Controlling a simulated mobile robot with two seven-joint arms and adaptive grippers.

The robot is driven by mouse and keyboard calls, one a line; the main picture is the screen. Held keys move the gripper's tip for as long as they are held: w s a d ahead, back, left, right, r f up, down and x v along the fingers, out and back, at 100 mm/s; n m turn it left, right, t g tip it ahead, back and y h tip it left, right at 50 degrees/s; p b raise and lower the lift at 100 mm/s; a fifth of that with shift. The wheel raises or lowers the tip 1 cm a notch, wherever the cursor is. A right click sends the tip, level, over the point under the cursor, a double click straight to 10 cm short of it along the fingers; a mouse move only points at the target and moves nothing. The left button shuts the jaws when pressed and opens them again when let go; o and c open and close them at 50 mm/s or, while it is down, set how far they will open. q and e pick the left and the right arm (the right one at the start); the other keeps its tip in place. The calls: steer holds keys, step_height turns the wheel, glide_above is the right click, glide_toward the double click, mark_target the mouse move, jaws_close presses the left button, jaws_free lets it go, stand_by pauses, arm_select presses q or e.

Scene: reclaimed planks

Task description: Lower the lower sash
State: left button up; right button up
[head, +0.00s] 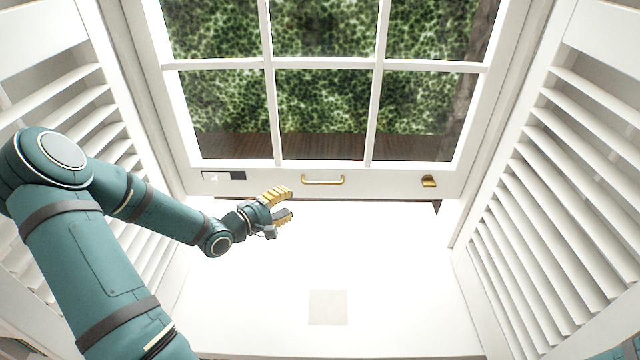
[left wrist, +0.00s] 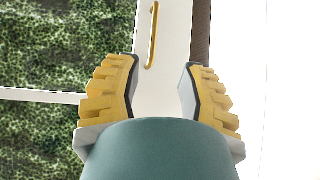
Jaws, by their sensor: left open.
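The lower sash (head: 390,183) is a white frame with several glass panes, and greenery shows through them. A brass bar handle (head: 323,181) is fixed to the middle of its bottom rail. My left gripper (head: 290,204) is open and empty, just below and left of the handle, with yellow pads. In the left wrist view, the handle (left wrist: 153,35) lies ahead of the gap between the open fingers (left wrist: 160,68), apart from them. My right gripper is out of view.
White louvred shutters stand at the left (head: 75,130) and right (head: 545,190). A brass fitting (head: 429,181) sits on the rail's right, and a dark plate (head: 237,175) on its left. Below the rail is a bright white area with a pale square (head: 328,307).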

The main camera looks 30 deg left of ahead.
mark_target(318, 184)
arm_select(q)
steer(key=b+x, duration=0.1)
steer(key=x, duration=0.7)
steer(key=b+x, duration=0.1)
steer(key=x, duration=0.4)
steer(key=shift+w+a+r+b, duration=0.15)
steer(key=shift+a+r+b, duration=0.15)
steer(key=shift+a+r, duration=0.1)
jaws_close()
